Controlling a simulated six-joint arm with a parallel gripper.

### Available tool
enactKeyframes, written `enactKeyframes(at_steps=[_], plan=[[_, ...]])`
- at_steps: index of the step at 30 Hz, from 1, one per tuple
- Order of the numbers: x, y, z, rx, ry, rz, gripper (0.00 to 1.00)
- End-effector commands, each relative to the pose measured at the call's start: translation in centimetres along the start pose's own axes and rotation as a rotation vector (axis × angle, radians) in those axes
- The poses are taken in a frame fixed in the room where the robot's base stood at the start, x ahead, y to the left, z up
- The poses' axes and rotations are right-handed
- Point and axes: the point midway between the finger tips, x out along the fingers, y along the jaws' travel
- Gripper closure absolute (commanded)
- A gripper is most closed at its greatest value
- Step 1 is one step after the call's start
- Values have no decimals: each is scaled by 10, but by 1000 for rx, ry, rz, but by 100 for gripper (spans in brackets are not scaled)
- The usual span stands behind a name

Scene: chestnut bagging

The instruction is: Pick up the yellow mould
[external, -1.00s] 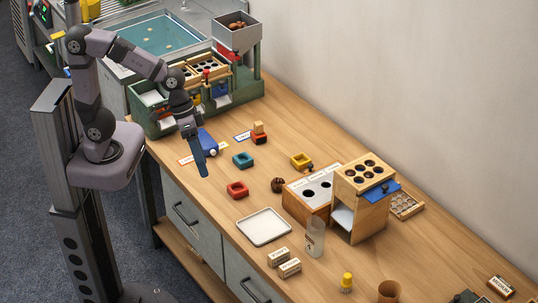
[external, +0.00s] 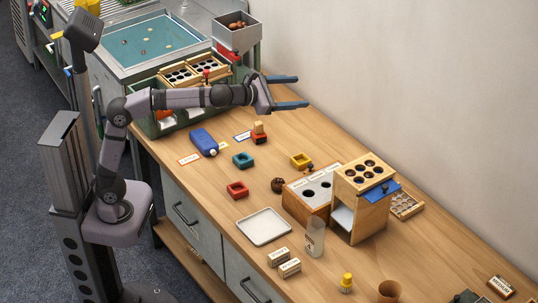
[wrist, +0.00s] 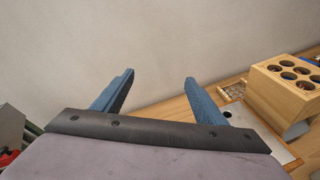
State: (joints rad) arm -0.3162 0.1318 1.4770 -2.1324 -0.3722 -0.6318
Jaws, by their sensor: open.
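The yellow mould (external: 301,160) is a small square block with a hollow, lying on the wooden table just left of the wooden box with holes. A teal mould (external: 243,160) and a red mould (external: 237,189) lie to its left. My gripper (external: 297,92) is open and empty, raised above the back of the table near the wall. It points right, up-picture from the yellow mould and apart from it. In the wrist view my two blue fingers (wrist: 158,90) are spread with nothing between them. The yellow mould is not visible in the wrist view.
A wooden box with round holes (external: 356,222) stands right of the yellow mould; it also shows in the wrist view (wrist: 283,92). A dark round object (external: 278,185) and a white tray (external: 264,239) are nearby. The wall (external: 400,70) is close behind.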

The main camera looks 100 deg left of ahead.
Motion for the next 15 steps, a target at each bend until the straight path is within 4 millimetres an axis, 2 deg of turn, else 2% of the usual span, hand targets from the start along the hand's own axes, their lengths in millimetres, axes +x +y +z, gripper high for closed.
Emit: enactKeyframes(at_steps=[1,3,13,15], plan=[[5,2,-14,-60,22,14,34],[9,6,-26,-139,53,28,34],[22,10,-74,-452,180,66,34],[22,7,-80,-457,187,66,34]])
